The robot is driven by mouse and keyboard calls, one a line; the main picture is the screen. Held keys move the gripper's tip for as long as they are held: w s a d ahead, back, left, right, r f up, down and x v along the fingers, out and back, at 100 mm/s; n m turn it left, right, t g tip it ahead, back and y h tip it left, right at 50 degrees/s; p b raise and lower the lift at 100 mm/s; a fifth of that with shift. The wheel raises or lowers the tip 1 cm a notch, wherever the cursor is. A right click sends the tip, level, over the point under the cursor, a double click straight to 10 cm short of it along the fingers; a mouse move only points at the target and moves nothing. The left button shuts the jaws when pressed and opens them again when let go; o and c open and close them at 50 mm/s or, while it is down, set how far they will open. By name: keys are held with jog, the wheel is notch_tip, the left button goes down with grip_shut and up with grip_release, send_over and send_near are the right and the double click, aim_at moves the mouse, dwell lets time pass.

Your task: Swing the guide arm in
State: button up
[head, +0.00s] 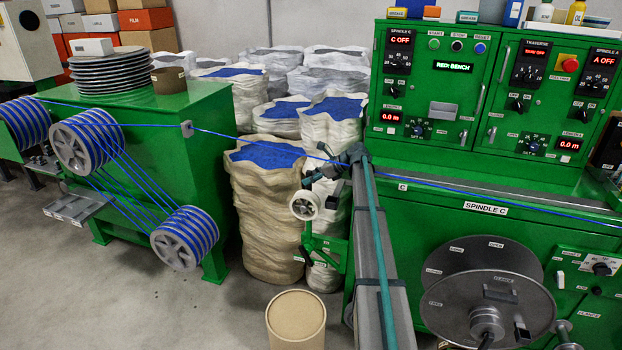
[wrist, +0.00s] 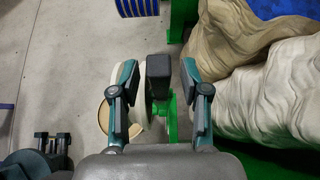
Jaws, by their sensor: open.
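The guide arm (head: 323,243) is a green bracket on the left end of the green bench, with a pale grooved wheel (head: 304,205) on it. In the wrist view a black block (wrist: 159,72) stands between my fingers, with the pale wheel (wrist: 137,88) beside it and the green arm (wrist: 173,118) below. My gripper (head: 329,187) is at the wheel, pointing down, and partly hides the guide arm. The wrist view shows my gripper (wrist: 160,66) open, one finger on each side of the block, with a gap on the right. Contact on the left is unclear.
A blue cable (head: 253,136) runs from the left pulley machine (head: 160,110) past my wrist and along the bench. Sacks (head: 265,205) of blue granules stand behind my gripper. A cardboard drum (head: 296,322) stands in front. A spindle reel (head: 480,262) is at right.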

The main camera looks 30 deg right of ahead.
jog(key=shift+r, duration=0.1)
jog(key=v, duration=1.2)
